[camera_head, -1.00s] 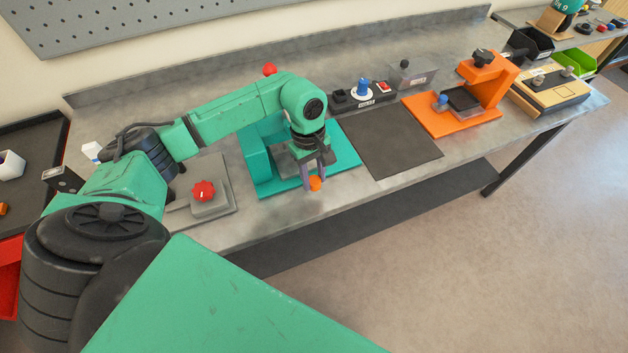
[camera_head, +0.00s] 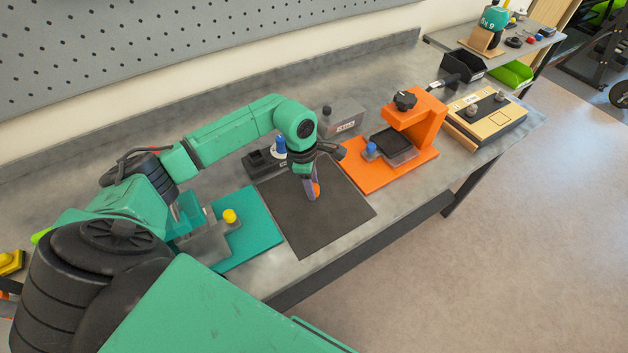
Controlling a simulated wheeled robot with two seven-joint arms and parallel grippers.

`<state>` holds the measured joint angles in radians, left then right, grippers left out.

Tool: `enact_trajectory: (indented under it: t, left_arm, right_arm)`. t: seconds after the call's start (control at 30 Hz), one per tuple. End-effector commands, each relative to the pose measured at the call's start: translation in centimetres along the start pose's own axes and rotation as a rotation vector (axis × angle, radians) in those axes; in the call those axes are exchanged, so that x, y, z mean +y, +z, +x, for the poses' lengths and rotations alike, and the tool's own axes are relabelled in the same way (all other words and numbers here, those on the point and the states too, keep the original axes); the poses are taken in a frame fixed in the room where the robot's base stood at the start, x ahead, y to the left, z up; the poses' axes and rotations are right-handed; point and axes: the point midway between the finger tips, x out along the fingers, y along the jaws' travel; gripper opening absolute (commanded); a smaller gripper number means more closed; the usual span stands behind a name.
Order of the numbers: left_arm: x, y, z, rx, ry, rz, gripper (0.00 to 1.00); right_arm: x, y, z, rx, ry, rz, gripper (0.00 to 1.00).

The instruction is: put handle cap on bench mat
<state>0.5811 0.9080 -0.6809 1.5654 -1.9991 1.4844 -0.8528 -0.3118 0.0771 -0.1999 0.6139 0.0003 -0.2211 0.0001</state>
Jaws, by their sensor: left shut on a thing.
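The handle cap (camera_head: 317,189) is a small orange piece held at the fingertips of my left gripper (camera_head: 313,193). The gripper points down and is shut on the cap; its fingers partly hide it. The bench mat (camera_head: 331,224) is a dark flat rectangle on the grey bench. The gripper and cap are over the mat's middle. I cannot tell whether the cap touches the mat. My right gripper is not in view.
A teal fixture with a yellow knob (camera_head: 229,215) stands left of the mat. An orange fixture (camera_head: 418,130) stands to its right. Behind the mat are a black block with a blue knob (camera_head: 279,146) and a grey box (camera_head: 341,121). The mat looks clear around the gripper.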

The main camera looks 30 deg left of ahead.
Motion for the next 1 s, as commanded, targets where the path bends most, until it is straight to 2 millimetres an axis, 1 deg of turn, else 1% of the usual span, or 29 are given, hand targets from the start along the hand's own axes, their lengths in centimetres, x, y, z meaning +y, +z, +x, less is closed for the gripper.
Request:
enact_trajectory:
  t: [0.03,0.1,0.2,0.37,0.57,0.97,1.0]
  left_arm:
    - [0.0,-0.1,1.3,-0.001,0.000,0.000,0.00]
    - [0.1,-0.3,2.5,-0.001,0.002,0.001,0.00]
    - [0.1,-0.4,3.1,-0.001,0.002,0.001,0.00]
    - [0.1,-0.4,3.0,-0.001,0.001,0.001,0.00]
    - [0.0,-0.4,3.0,-0.001,0.001,0.001,0.00]
    - [0.0,-0.5,3.8,-0.001,0.001,0.001,0.00]
    - [0.0,-0.5,3.7,-0.001,0.001,0.001,0.52]
  right_arm:
    - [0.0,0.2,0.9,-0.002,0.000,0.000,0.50]
    - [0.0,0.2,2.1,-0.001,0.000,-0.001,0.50]
    - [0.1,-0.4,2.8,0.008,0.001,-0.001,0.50]
    - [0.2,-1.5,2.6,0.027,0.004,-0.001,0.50]
    - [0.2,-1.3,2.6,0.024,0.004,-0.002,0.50]
    - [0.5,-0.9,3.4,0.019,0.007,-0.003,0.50]
    - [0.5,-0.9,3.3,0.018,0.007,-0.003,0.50]
